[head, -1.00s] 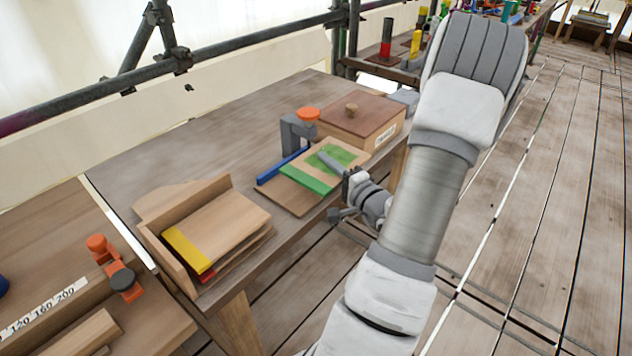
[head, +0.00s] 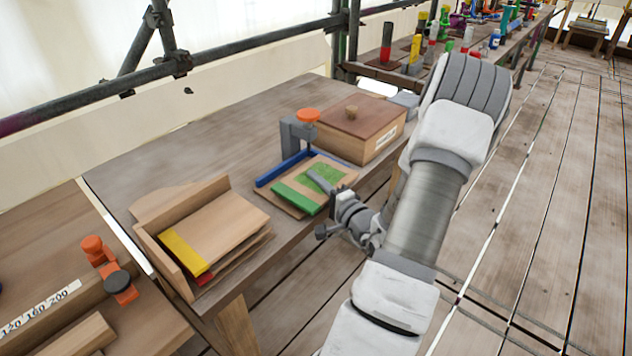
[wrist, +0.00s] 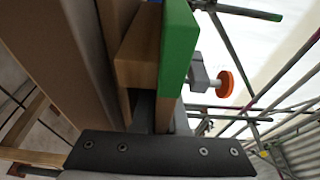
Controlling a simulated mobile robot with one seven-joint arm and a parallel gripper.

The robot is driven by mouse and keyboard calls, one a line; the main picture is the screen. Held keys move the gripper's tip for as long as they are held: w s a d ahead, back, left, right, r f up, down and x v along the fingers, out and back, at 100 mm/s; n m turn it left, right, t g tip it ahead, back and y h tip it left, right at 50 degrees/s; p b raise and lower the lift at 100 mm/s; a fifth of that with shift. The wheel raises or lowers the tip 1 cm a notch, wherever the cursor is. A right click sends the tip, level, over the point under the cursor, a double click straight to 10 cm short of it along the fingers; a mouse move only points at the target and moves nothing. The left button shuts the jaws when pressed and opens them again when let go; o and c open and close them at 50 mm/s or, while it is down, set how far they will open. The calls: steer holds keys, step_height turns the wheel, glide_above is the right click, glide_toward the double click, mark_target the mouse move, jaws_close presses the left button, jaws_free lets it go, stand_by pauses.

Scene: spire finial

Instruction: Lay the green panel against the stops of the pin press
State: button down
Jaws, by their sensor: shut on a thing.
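The green panel (head: 321,171) is a light wooden board with a green strip (head: 293,197) along one edge and a green patch on its face. It lies over the pin press (head: 286,208), a brown board with a blue stop (head: 284,167) and a grey clamp with an orange knob (head: 308,115). The panel sits short of the blue stop, with a visible gap. My gripper (head: 325,184) is shut on the panel's near right edge, one grey finger over the green patch. In the wrist view the green strip (wrist: 179,45) stands large beside the wooden part; contact underneath is hidden.
A lidded wooden box (head: 362,125) stands just behind the press. At the left, a wooden rack (head: 185,190) holds boards with yellow and red strips. Bare tabletop (head: 225,140) lies behind the press. A scaffold rail runs along the back.

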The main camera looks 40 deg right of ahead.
steer(key=c, duration=1.2)
jaws_free()
steer(key=shift+c, duration=0.2)
steer(key=shift+r+p, duration=0.25)
steer(key=shift+p, duration=0.1)
steer(key=s+a, duration=0.2)
steer(key=s, duration=0.9)
steer(key=shift+s, duration=0.4)
steer(key=shift+a+f, duration=0.1)
steer(key=shift+a, duration=0.05)
